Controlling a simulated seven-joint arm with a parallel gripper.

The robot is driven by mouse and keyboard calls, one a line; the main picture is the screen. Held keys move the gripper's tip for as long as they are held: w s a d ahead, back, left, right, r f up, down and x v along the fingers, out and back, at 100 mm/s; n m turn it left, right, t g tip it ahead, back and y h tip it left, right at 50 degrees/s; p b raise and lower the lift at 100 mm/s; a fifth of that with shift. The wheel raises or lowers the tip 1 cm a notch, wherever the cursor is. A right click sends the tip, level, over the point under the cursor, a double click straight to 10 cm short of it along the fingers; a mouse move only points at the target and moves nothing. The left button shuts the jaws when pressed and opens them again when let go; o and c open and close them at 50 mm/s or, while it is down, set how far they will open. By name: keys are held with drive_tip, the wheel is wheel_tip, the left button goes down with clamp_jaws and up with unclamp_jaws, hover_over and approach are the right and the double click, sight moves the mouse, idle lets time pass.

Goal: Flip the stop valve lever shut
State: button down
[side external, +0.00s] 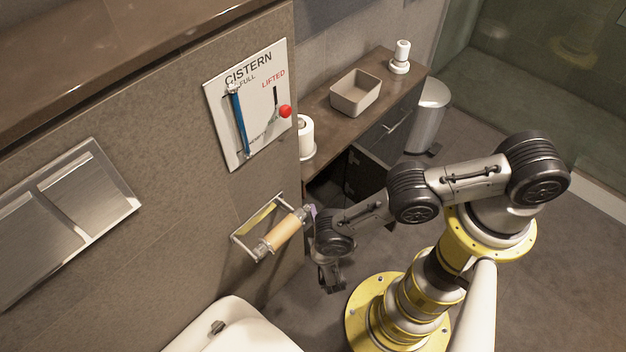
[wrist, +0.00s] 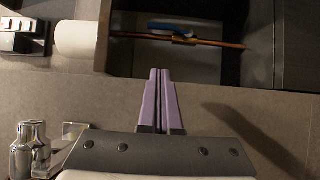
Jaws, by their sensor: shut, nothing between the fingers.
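In the wrist view, a thin copper pipe (wrist: 218,43) crosses an open recess under the vanity. A brass valve body (wrist: 184,39) sits on it, with a blue lever (wrist: 170,27) just above, lying roughly along the pipe. My gripper (wrist: 160,72) has its two purple fingers shut together and empty. Its tips appear just below the pipe and valve in the picture, with no visible contact; the depth between them is hard to judge. In the side view, the valve and lever cannot be made out in the dark opening below the counter.
The vanity counter (side external: 324,113) carries a beige bin (side external: 355,93). A paper roll holder (side external: 282,232) juts from the wall near my wrist. The cistern panel (side external: 250,105) is above it. Dark cabinet sides border the recess. A white roll (wrist: 77,38) is left of it in the wrist view.

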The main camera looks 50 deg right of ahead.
drive_tip(key=s+d+x, duration=0.1)
drive_tip(key=d+x, duration=0.1)
drive_tip(key=x, duration=1)
drive_tip(key=shift+d, duration=0.3)
drive_tip(key=shift+s, duration=0.15)
drive_tip(key=shift+d+r+m+g, duration=0.1)
drive_tip(key=shift+d+m+g, duration=0.1)
drive_tip(key=shift+m+g, duration=0.25)
